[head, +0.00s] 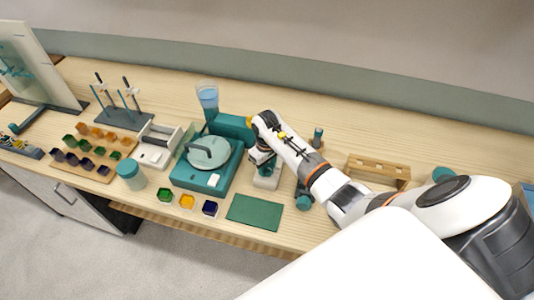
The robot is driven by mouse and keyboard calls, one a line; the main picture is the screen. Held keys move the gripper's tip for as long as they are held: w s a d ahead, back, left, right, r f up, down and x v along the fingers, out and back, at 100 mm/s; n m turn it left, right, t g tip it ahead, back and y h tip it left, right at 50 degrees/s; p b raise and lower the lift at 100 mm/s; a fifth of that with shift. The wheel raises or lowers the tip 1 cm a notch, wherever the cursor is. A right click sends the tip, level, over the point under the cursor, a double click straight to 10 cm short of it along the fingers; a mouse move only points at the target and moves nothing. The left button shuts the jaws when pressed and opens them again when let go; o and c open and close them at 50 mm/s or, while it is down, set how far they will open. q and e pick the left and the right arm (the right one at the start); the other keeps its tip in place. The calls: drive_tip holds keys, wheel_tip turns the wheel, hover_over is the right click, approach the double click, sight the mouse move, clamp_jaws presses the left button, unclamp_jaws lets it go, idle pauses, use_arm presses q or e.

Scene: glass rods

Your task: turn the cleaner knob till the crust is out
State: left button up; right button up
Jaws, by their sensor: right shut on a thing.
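My right arm comes in from the right, and its gripper (262,162) points down over a small pale device (267,182), which looks like the cleaner. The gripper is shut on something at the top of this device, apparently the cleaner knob. The jaws and the wrist hide the knob, so its turn angle cannot be seen. I cannot make out any crust. My left gripper is not in view.
A teal machine with a round lid (208,152) stands left of the gripper, with a cup of blue liquid (208,97) behind it. A green mat (255,212) lies in front. A wooden rack (378,168) stands to the right. Small coloured pots line the front edge.

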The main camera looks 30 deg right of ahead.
sight(267, 167)
drive_tip(key=shift+w+r, duration=0.15)
drive_tip(key=shift+r, duration=0.05)
drive_tip(key=o, duration=0.9)
drive_tip(key=shift+o, duration=0.5)
drive_tip(key=shift+f, duration=0.1)
wheel_tip(267, 167, up, 8)
drive_tip(key=b, duration=0.2)
drive_tip(key=shift+r+b, duration=0.25)
drive_tip(key=shift+b, duration=0.15)
drive_tip(key=shift+r+p, duration=0.45)
drive_tip(key=shift+r, duration=1.35)
drive_tip(key=shift+f, duration=0.1)
